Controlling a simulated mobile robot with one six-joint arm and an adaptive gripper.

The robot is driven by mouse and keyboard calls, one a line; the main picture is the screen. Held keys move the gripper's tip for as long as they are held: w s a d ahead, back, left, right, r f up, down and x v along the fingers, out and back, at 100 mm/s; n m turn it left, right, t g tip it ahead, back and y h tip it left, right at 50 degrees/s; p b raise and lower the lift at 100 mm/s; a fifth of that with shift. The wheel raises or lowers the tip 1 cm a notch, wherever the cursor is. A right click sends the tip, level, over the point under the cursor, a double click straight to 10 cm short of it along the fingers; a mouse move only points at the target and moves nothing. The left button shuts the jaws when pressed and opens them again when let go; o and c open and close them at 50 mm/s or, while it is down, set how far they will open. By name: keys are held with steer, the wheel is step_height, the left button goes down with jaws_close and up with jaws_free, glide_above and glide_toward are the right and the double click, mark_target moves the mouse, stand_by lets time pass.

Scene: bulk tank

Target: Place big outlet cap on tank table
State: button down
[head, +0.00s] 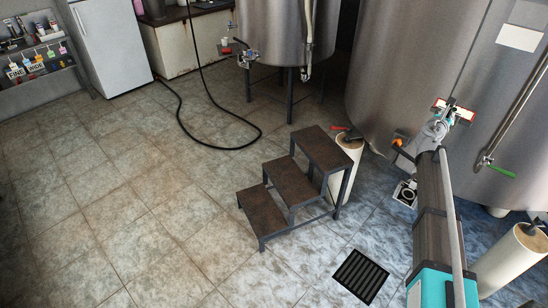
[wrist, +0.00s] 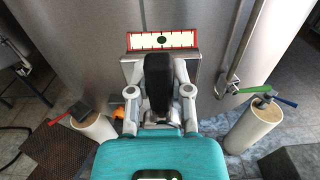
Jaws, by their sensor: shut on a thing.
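My gripper (head: 437,130) is raised in front of the large steel tank (head: 415,60), at the right of the head view. In the wrist view its two grey fingers (wrist: 161,95) are closed in, with a dark upright piece (wrist: 160,78) between them. I take the thing held to be the big outlet cap, but its shape is largely hidden. Two pale round pillar stands flank the tank front: the left stand (head: 345,168) carries a red-handled fitting, and the right stand (head: 507,268) carries dark fittings. I cannot tell which surface is the tank table.
A brown three-step stool (head: 290,182) stands beside the left stand. A black floor grate (head: 360,277) lies in front. A pipe with a green-handled valve (head: 488,160) runs down the tank. A black hose (head: 215,145) lies on the tiles. The left floor is clear.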

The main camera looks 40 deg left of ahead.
step_height(320, 180, up, 15)
steer(key=p, duration=1.3)
steer(key=shift+p, duration=0.4)
